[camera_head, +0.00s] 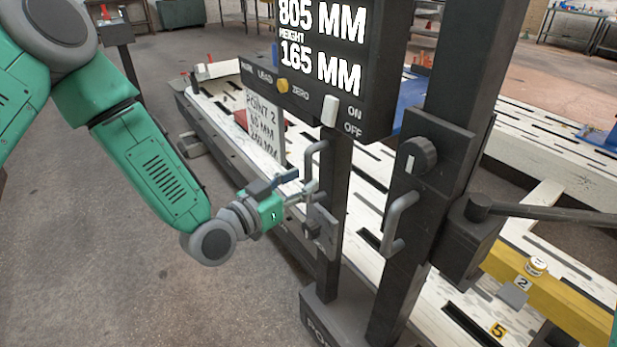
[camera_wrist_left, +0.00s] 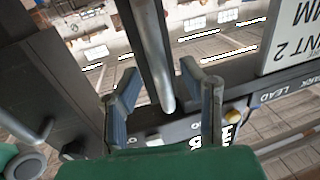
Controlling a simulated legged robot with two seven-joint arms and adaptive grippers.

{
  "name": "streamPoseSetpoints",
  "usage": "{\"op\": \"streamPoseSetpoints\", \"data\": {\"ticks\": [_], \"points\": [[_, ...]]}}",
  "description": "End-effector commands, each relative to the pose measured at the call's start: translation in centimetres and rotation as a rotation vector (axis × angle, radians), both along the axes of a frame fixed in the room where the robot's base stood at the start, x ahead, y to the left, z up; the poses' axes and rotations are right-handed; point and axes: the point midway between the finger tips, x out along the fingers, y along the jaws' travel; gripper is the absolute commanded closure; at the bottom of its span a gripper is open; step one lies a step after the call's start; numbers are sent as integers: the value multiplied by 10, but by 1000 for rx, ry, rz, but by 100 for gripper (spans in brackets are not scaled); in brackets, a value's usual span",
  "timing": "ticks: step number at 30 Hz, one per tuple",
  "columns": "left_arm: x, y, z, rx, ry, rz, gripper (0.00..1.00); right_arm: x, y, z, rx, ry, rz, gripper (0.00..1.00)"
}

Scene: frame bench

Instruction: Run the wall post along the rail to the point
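The wall post (camera_head: 430,170) is a dark grey upright with a knob and a grey handle (camera_head: 397,222). Beside it, a thinner dark upright (camera_head: 334,195) carries a display (camera_head: 330,60) reading 805 MM and height 165 MM, and a grey bar handle (camera_head: 311,165). My left gripper (camera_head: 302,188) is at this thinner upright's handle. In the left wrist view, my left gripper (camera_wrist_left: 160,75) has its fingers apart, with a grey bar (camera_wrist_left: 152,45) between them; contact is not clear. A white sign (camera_head: 265,125) reads POINT 2. My right gripper is not in view.
A pale slotted bench (camera_head: 225,90) runs along behind the uprights. A lever (camera_head: 550,214) sticks out right of the post. A yellow beam (camera_head: 555,300) with numbered tags lies at the lower right.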

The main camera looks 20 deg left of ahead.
Motion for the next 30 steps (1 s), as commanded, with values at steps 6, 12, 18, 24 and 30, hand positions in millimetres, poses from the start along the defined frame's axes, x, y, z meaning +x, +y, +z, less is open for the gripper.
{"op": "streamPoseSetpoints", "data": {"ticks": [6, 12, 18, 24, 30], "points": [[18, -9, -1, 1, 0, 0, 64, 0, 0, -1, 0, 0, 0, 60], [21, -11, -1, 1, 2, 0, 64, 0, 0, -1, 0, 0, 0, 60], [21, -10, -1, 1, 2, 0, 89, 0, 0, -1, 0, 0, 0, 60], [21, -10, -1, 0, 1, 1, 100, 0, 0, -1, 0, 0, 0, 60], [24, -7, -1, 0, 1, 2, 100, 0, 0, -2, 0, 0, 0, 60]]}}
